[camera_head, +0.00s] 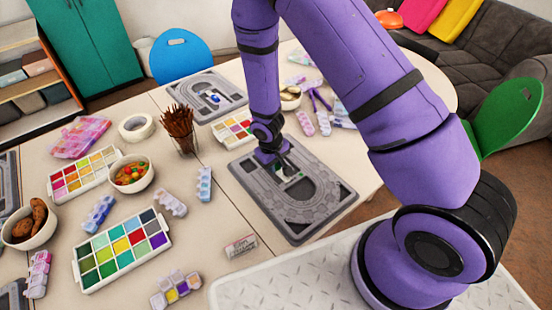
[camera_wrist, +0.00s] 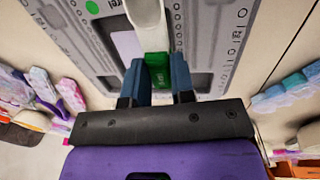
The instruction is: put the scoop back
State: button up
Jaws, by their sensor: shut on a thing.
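My gripper (camera_head: 284,168) is low over the near grey bead board (camera_head: 262,205) in the head view. In the wrist view its two blue fingers (camera_wrist: 158,76) are shut on the scoop (camera_wrist: 157,66), at a green part with pale marks. A white part of the scoop (camera_wrist: 147,18) runs up out of the frame. The board (camera_wrist: 205,45) lies below, with recesses and a ruler-like scale. My fingers hide part of the scoop, and I cannot tell whether it touches the board.
A second bead board (camera_head: 205,100) lies farther back. Paint palettes (camera_head: 120,248), a bowl of beads (camera_head: 132,174), a cup of brown sticks (camera_head: 183,130) and a small labelled block (camera_head: 241,246) stand to the left. Pill-box-like strips lie around.

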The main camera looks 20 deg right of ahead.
jog(key=w+d, duration=0.1)
jog(key=w, duration=0.2)
jog(key=w+d, duration=0.1)
jog(key=w, duration=0.1)
jog(key=shift+w+d+f, duration=0.25)
jog(key=shift+d+f, duration=0.05)
jog(key=shift+f, duration=1.75)
jog(key=shift+f, duration=0.1)
jog(key=shift+f, duration=0.35)
jog(key=shift+f, duration=0.1)
jog(key=o, duration=0.9)
jog(key=r, duration=0.4)
jog(key=a+r, duration=0.1)
jog(key=r, duration=0.8)
jog(key=shift+s+a+r, duration=0.1)
jog(key=shift+s+a, duration=0.05)
jog(key=shift+a, duration=0.1)
